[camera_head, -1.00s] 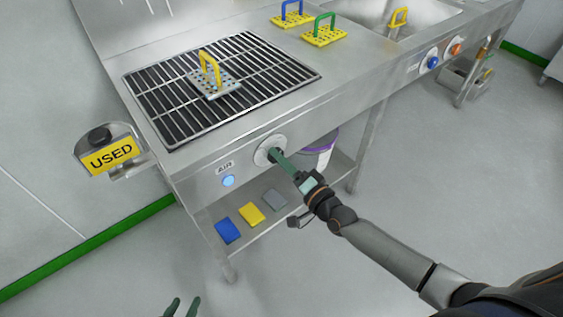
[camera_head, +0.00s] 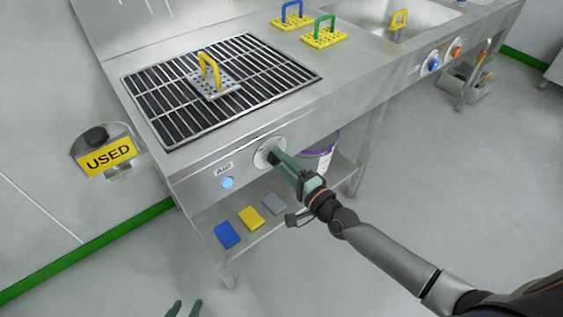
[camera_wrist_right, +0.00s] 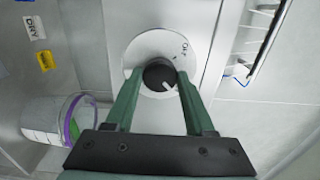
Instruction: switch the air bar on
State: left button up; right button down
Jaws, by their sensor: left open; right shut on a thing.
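The air bar's knob (camera_wrist_right: 160,76) is a dark round knob with a white mark, on a round pale dial plate (camera_head: 264,153) on the bench's front panel. The AIR label (camera_head: 223,169) and a lit blue lamp (camera_head: 227,183) are to its left. My right gripper (camera_head: 275,156) is at the dial, its green fingers shut on the knob's two sides; the wrist view shows the fingers (camera_wrist_right: 158,88) around it. In the wrist view the white mark slants. The fingers hide the knob in the head view. My left gripper (camera_head: 184,309) is open and empty at the bottom edge.
A slotted black grille (camera_head: 165,105) in the bench top carries a perforated plate with a yellow handle (camera_head: 209,68). A USED sign (camera_head: 107,157) sticks out at left. Blue, yellow and grey blocks and a purple-rimmed bucket (camera_head: 318,160) are on the lower shelf. Another panel has blue and orange knobs (camera_head: 433,64).

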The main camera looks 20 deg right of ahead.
jog(key=c, duration=0.6)
grip_release()
jog(key=o, duration=0.3)
jog(key=shift+o, duration=0.2)
jog(key=shift+s, duration=0.1)
jog(key=v, duration=1.2)
jog(key=shift+s, duration=0.15)
jog(key=shift+d, duration=0.1)
